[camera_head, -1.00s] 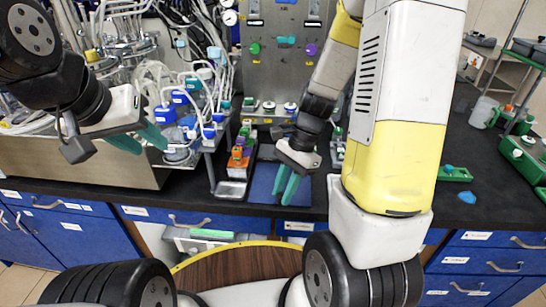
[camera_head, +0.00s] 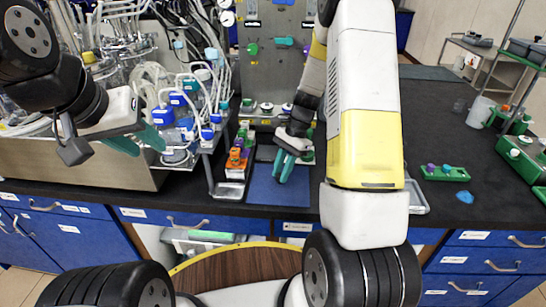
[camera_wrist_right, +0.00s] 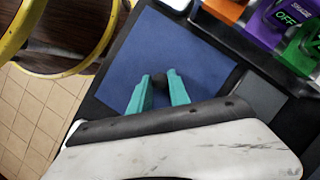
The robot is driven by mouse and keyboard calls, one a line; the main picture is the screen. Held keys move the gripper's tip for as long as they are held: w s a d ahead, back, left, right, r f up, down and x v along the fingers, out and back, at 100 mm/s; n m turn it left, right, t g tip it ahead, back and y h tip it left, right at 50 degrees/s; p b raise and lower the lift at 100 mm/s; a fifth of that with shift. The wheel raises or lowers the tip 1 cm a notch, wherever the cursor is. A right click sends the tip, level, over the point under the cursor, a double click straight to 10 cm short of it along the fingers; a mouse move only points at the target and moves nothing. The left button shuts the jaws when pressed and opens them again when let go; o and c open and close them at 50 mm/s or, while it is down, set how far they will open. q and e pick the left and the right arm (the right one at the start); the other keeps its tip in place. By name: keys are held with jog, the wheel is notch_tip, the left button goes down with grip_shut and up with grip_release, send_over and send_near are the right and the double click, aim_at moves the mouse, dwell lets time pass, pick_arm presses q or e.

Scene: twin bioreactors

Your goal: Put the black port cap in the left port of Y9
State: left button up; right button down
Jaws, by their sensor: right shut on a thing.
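My right gripper (camera_head: 286,168) is above the blue mat (camera_head: 266,192) on the bench. The cap's lower part is hidden between the fingers. My left gripper (camera_head: 137,141) is open and empty, with its fingers apart, in front of the vessels at the left. Glass vessels with blue fittings and tubing (camera_head: 185,115) stand on the bench there. I cannot read a Y9 label or pick out its left port.
Orange, purple and green switch boxes (camera_head: 238,155) stand left of the mat, by a small metal tray (camera_head: 229,191). A metal panel (camera_head: 276,62) rises behind. A green rack (camera_head: 444,173) and a blue piece (camera_head: 465,197) lie at right. The dark bench top there is mostly clear.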

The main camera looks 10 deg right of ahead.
jog(key=c, duration=1.2)
grip_release()
jog(key=shift+f, duration=0.1)
jog(key=shift+c, duration=0.2)
